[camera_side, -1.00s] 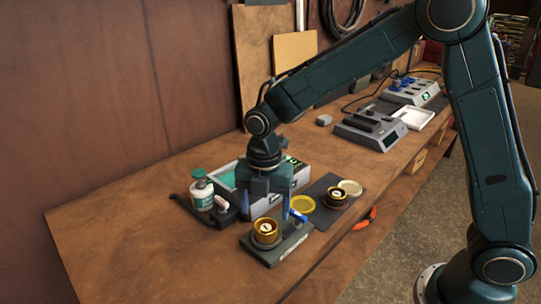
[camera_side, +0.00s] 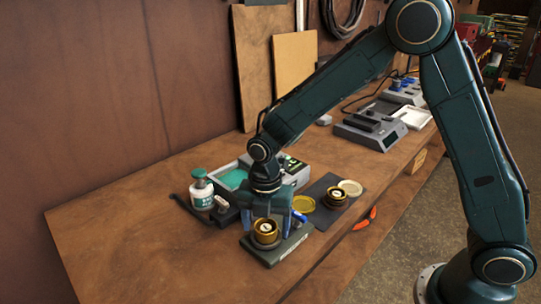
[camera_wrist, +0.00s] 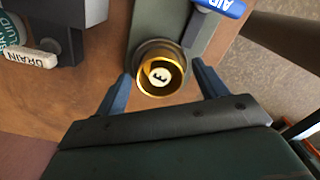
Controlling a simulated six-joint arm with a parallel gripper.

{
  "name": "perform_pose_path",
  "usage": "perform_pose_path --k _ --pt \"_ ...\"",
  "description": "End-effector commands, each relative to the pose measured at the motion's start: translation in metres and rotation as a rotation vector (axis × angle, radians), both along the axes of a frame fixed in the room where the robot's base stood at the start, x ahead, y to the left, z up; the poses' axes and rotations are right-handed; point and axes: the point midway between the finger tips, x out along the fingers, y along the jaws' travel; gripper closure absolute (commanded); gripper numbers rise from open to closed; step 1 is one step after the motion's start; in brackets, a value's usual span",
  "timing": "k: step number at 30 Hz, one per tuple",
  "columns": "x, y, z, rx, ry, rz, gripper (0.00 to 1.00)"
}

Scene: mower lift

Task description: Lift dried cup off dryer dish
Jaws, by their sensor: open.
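A gold cup (camera_side: 266,226) with a pale lettered disc inside sits upright in the round dark seat of the grey-green dryer block (camera_side: 268,254) near the bench's front edge. In the wrist view the cup (camera_wrist: 160,76) lies between the two blue fingers of my gripper (camera_wrist: 162,84), with gaps at its sides. The gripper is open and holds nothing. In the side view my gripper (camera_side: 272,215) is low, just behind the cup, and its body partly hides the dryer block. Whether a finger touches the cup cannot be told.
A blue-handled AIR lever (camera_wrist: 222,6) stands right beside the cup. A second gold cup (camera_side: 336,196) stands on a dark mat with a pale dish (camera_side: 350,187) and a yellow dish (camera_side: 304,203).

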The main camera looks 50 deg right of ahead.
Motion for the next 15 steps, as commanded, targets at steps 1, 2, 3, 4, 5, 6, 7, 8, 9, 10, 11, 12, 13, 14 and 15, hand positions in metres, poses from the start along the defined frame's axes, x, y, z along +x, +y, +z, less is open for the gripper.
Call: perform_pose_path --k 1,2,3,4,5,6,7,8,9,10,11,12,13,14,15 --pt "0.0000 0.0000 0.0002 0.000 0.000 0.000 0.28" --pt "-0.0001 -0.0001 0.0002 0.000 0.000 0.000 0.28" --pt "-0.0001 -0.0001 0.0003 0.000 0.000 0.000 0.28" --pt "-0.0001 -0.0001 0.0003 0.000 0.000 0.000 0.28" --pt "-0.0001 -0.0001 0.0003 0.000 0.000 0.000 0.28" --pt "-0.0001 -0.0001 0.0003 0.000 0.000 0.000 0.28" --pt "-0.0001 -0.0001 0.0004 0.000 0.000 0.000 0.28" --pt "-0.0001 -0.0001 0.0004 0.000 0.000 0.000 0.28" --pt "-0.0001 -0.0001 0.0004 0.000 0.000 0.000 0.28" --pt "-0.0001 -0.0001 0.0005 0.000 0.000 0.000 0.34" --pt "-0.0001 -0.0001 0.0005 0.000 0.000 0.000 0.40" --pt "-0.0001 -0.0001 0.0005 0.000 0.000 0.000 0.48" --pt "-0.0001 -0.0001 0.0005 0.000 0.000 0.000 0.54" --pt "-0.0001 -0.0001 0.0005 0.000 0.000 0.000 0.60" --pt "-0.0001 -0.0001 0.0005 0.000 0.000 0.000 0.68"
